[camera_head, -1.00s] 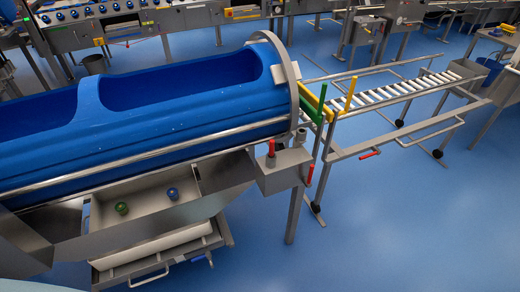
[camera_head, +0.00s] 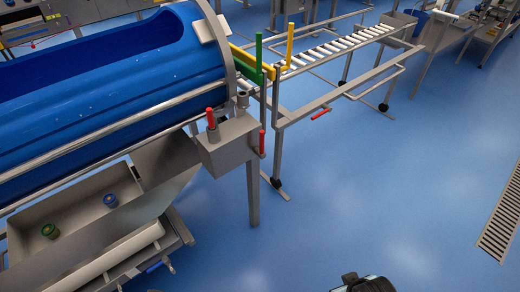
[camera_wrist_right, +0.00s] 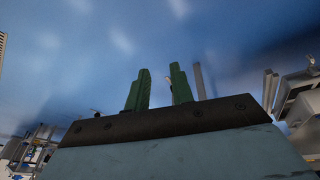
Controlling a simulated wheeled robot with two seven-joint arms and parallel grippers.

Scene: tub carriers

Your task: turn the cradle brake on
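The cradle holds a long blue tub (camera_head: 120,85) with a grey end ring (camera_head: 222,45) at the upper left of the head view. A grey box (camera_head: 229,145) stands on a post below the ring. A red-handled lever (camera_head: 211,119) stands upright on the box, and a second red handle (camera_head: 262,142) is on its right side. I cannot tell which one is the brake. My right gripper (camera_wrist_right: 160,72) shows green fingers apart with nothing between them in the right wrist view. Part of my right arm (camera_head: 365,284) shows at the bottom of the head view. My left gripper is out of view.
A roller conveyor frame (camera_head: 330,97) with a red handle (camera_head: 321,113) runs right of the cradle. Green (camera_head: 259,52) and yellow (camera_head: 290,45) uprights stand at their junction. A steel tray (camera_head: 78,215) sits under the tub. Blue floor is clear at right, with a drain grate (camera_head: 500,222).

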